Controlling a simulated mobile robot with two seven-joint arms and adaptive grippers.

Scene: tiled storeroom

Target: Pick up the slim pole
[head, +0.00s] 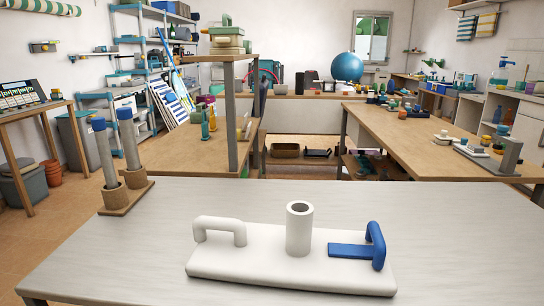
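Two slim grey poles with blue caps stand upright on the left part of the near table. The left pole (106,158) and the right pole (131,147) each sit in a brown cup on a brown wooden base (126,200). Their lower ends are hidden inside the cups. They look much alike in thickness, so I cannot tell which is slimmer. A white base plate (270,265) with a white handle, an upright hollow white tube (299,229) and a blue handle piece (373,246) lies at the front middle. Neither of my grippers is in view.
The pale grey table (450,235) is clear to the right of the white plate and between it and the poles. A wooden shelf unit (190,148) with a tall post stands behind the poles. A cluttered wooden table (420,140) stands at the back right.

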